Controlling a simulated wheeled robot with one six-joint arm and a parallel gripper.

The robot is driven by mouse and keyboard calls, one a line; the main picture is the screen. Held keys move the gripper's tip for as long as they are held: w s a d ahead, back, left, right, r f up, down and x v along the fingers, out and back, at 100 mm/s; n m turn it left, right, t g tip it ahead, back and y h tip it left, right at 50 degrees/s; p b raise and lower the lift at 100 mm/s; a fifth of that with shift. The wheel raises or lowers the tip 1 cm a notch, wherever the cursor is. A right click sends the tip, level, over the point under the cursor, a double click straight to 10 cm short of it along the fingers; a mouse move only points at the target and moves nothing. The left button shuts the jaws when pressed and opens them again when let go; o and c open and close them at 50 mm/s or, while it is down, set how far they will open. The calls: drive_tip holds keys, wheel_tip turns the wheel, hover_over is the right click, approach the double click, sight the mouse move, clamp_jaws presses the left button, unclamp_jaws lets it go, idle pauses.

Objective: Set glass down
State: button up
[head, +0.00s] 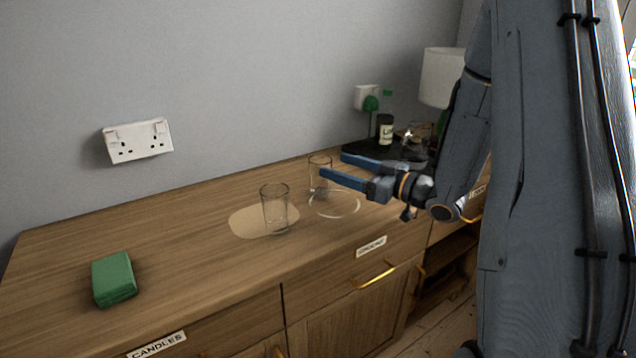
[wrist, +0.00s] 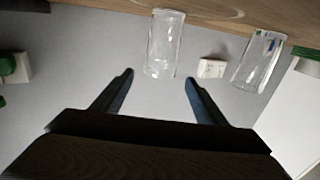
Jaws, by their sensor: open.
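One clear glass (head: 313,187) stands upright on the wooden dresser top, right at the tips of my gripper (head: 332,164). My gripper's blue fingers are open and point left at it. In the wrist view this glass (wrist: 165,43) appears upside down, just ahead of the gap between the fingertips (wrist: 158,76); neither finger closes on it. A second clear glass (head: 275,210) stands upright on a round tan mat (head: 246,224), nearer the front left. It also shows at the right of the wrist view (wrist: 258,62).
A pale ring outline (head: 350,212) lies on the dresser top below my gripper. A green block (head: 114,279) sits at the front left. A dark tray with a jar (head: 384,129) and a white lamp (head: 441,77) stand at the back right. A double socket (head: 138,140) is on the wall.

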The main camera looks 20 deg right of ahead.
sight(312, 158)
drive_tip(key=x, duration=1)
drive_tip(key=shift+w+a, duration=0.15)
drive_tip(key=shift+w, duration=0.05)
clamp_jaws()
drive_tip(key=shift+r, duration=0.1)
